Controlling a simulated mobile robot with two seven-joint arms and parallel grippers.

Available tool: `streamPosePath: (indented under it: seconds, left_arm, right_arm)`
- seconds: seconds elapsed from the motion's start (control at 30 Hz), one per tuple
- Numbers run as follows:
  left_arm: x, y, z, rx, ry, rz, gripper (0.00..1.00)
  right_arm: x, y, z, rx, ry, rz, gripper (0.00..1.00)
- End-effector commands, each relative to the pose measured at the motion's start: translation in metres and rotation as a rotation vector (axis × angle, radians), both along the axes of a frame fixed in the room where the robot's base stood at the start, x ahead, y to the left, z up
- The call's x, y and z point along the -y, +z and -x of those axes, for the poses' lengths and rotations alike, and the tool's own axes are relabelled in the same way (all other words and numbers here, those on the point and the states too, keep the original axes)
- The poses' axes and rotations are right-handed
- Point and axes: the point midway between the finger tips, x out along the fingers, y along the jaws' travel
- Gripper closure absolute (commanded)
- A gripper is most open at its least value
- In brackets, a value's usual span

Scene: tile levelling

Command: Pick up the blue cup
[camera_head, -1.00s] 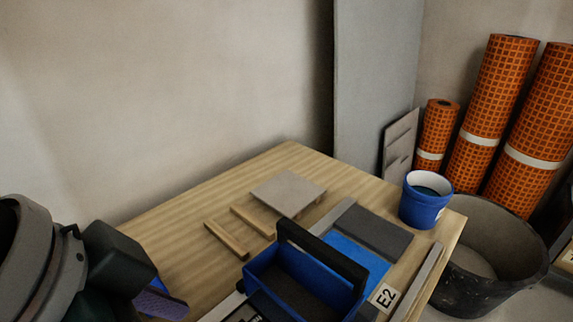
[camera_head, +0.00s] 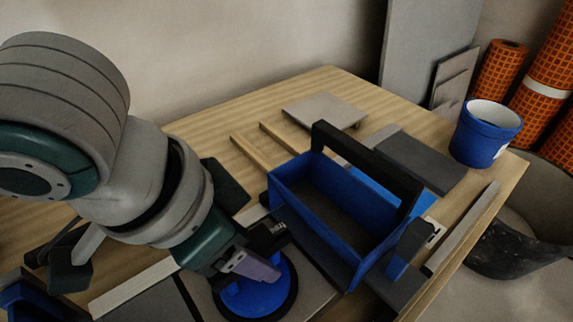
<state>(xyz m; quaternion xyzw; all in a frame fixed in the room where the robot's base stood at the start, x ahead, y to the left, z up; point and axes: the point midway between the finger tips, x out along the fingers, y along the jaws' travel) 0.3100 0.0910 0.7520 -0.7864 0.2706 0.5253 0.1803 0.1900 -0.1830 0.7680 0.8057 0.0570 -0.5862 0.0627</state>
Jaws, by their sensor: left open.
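The blue cup (camera_head: 483,138), with a white inside and a pale patch on its side, stands upright at the far right corner of the wooden table (camera_head: 325,84). My left gripper (camera_head: 262,256) is at the table's near side, well to the left of the cup and apart from it. It is open, with a purple pad showing on one finger. A round blue tool (camera_head: 262,294) lies just below it in the picture; I cannot tell whether they touch. My right gripper is not in view.
A blue toolbox (camera_head: 325,208) with a black handle stands between my left gripper and the cup. A dark grey slab (camera_head: 420,163) lies near the cup. A grey tile (camera_head: 323,108) rests farther back. A dark tub (camera_head: 520,250) stands beyond the right edge.

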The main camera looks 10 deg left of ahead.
Motion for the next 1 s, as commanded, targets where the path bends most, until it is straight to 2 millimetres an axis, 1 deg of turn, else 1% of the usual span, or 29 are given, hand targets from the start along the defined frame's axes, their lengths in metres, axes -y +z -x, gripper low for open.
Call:
streamPosePath:
  seconds: [0.03,0.27,0.8,1.0]
  left_arm:
    - [0.0009,-0.0037,-0.0010,0.000,-0.001,0.000,0.38]
    - [0.0009,-0.0031,-0.0012,0.000,-0.001,0.000,0.39]
    - [0.0007,-0.0030,-0.0011,0.000,-0.001,0.000,0.99]
    - [0.0007,-0.0030,-0.0011,-0.001,-0.001,-0.001,1.00]
  right_arm:
    - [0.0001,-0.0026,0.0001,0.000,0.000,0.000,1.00]
    - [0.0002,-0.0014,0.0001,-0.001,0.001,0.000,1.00]
    - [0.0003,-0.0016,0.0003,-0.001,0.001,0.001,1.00]
    - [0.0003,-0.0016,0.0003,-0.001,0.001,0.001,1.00]
